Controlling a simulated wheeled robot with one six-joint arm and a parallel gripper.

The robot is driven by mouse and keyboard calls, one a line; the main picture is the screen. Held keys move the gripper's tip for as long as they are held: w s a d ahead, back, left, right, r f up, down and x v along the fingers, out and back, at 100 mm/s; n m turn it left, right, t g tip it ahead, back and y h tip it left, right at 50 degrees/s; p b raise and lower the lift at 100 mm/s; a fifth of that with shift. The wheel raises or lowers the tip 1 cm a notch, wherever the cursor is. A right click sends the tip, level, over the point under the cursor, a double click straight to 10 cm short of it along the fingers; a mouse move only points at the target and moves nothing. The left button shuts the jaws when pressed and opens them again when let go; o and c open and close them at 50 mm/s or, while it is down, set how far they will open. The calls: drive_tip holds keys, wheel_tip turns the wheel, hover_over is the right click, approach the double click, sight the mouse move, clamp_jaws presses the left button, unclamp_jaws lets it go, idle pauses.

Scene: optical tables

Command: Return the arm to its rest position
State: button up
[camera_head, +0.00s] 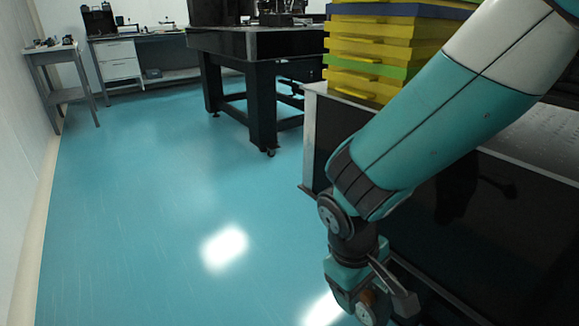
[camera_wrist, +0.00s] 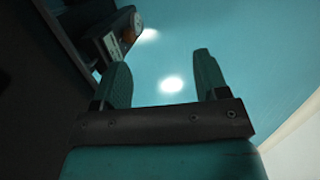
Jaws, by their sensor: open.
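My arm (camera_head: 440,120), teal and white, reaches down from the upper right of the head view and bends at a dark joint. Its wrist end hangs low beside the dark bench front, near the bottom edge of the picture. My gripper (camera_wrist: 161,60) shows in the wrist view with its two teal fingers spread apart. Nothing is between them, only blue floor beyond. In the head view I cannot clearly make out the fingers.
A bench (camera_head: 310,140) with a dark front stands close by my arm, bearing stacked yellow, green and blue trays (camera_head: 375,55). A black optical table (camera_head: 258,42) stands farther back. A small grey table (camera_head: 52,53) is at the left wall. The blue floor (camera_head: 165,190) between is clear.

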drive_tip(key=s+d+r+y, duration=0.25)
drive_tip(key=s+r, duration=0.25)
drive_tip(key=r, duration=0.3)
drive_tip(key=s+d+r+y, duration=0.1)
drive_tip(key=s+r+y, duration=0.3)
drive_tip(key=s+r, duration=0.3)
wheel_tip(320, 180, up, 38)
drive_tip(key=p, duration=3.7)
drive_tip(key=shift+w+a+r, duration=0.15)
drive_tip(key=shift+w+r, duration=0.1)
drive_tip(key=shift+w, duration=0.1)
